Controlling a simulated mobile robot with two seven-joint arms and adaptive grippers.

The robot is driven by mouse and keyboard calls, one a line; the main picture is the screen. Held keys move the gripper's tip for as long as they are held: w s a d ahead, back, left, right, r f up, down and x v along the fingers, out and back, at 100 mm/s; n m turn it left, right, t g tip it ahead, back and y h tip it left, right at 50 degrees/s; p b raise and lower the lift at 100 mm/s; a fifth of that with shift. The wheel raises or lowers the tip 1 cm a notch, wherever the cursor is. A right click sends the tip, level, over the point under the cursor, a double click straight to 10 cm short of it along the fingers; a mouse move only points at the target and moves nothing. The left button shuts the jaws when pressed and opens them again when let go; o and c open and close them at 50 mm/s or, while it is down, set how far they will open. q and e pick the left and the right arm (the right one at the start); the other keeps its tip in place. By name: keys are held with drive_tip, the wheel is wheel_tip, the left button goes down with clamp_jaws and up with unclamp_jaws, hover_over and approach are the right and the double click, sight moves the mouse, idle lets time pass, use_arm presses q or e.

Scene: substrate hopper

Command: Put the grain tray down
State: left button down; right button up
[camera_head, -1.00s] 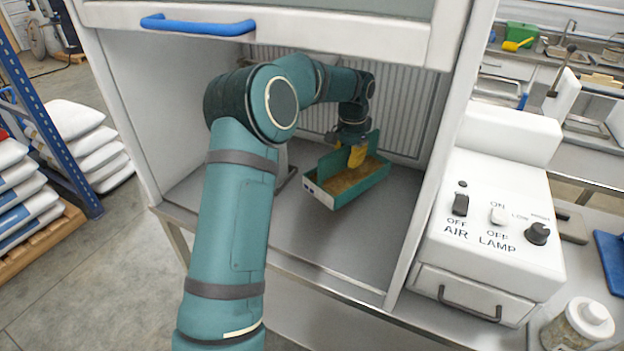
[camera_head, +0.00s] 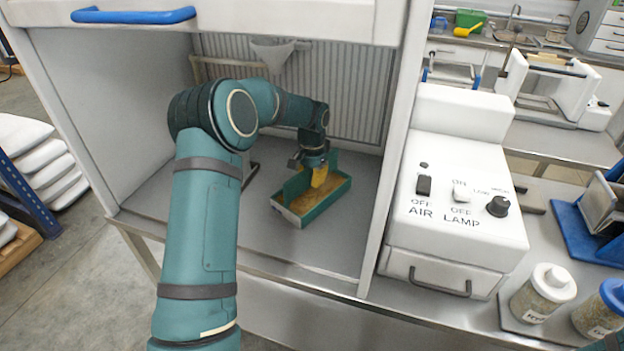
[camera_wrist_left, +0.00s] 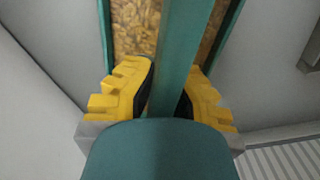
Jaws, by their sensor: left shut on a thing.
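The grain tray (camera_head: 325,204) is a green, open box with brown grain in it and a raised green divider or handle along its middle. It is inside the hood, at or very near the grey hood floor (camera_head: 270,242); I cannot tell whether it touches. My left gripper (camera_head: 319,178) reaches down from above with yellow fingers. In the left wrist view the fingers (camera_wrist_left: 166,92) are shut on both sides of the tray's upright green plate (camera_wrist_left: 180,50), with grain showing on either side.
The hood's sash with a blue handle (camera_head: 133,15) is raised above my arm. The hood's right wall (camera_head: 385,170) stands right of the tray. A white control box (camera_head: 455,190) and jars (camera_head: 543,293) stand outside on the right. The hood floor in front of the tray is clear.

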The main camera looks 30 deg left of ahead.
use_arm(q)
drive_tip(key=shift+r, duration=0.15)
drive_tip(key=c, duration=1.1)
unclamp_jaws()
drive_tip(key=shift+c, duration=0.2)
drive_tip(key=shift+r+p, duration=0.65)
drive_tip(key=shift+r, duration=3.1)
drive_tip(key=shift+s+f, duration=0.1)
